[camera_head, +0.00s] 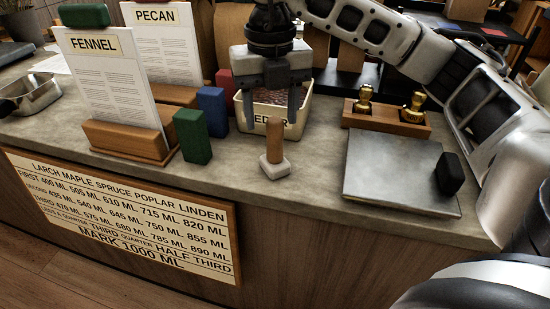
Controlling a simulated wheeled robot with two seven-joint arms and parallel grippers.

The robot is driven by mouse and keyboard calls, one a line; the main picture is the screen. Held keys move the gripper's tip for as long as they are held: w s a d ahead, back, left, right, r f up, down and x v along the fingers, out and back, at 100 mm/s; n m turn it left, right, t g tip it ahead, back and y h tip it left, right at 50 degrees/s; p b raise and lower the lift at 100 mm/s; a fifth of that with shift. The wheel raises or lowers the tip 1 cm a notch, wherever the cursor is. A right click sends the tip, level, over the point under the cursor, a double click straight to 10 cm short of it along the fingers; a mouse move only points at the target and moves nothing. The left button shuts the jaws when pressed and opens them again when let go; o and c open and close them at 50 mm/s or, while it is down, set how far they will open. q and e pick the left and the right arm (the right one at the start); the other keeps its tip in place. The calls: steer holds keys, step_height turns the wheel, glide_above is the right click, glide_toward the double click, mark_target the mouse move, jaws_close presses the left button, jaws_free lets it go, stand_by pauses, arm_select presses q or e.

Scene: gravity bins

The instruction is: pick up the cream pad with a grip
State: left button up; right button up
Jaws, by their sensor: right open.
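The cream pad (275,168) lies on the counter near its front edge, with a wooden grip (274,138) standing upright on it. My right gripper (270,116) is open, its fingers pointing down and apart, with nothing seen between them but the bin behind. It appears above and behind the pad in the picture, and it looks clear of the grip. How far it is from the grip in depth I cannot tell. My left gripper is not in view.
A cream bin (257,119) with brown contents stands behind the pad, its label partly hidden. Green (192,136), blue (213,111) and red (225,90) blocks stand to the left. A grey plate (395,174) carrying a black block (449,173) lies right, before a wooden holder (391,121) with brass pieces.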

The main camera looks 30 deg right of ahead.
mark_target(275, 135)
steer(key=f, duration=0.4)
steer(key=shift+d+f, duration=0.1)
steer(key=shift+d, duration=0.3)
steer(key=shift+f, duration=0.6)
jaws_close()
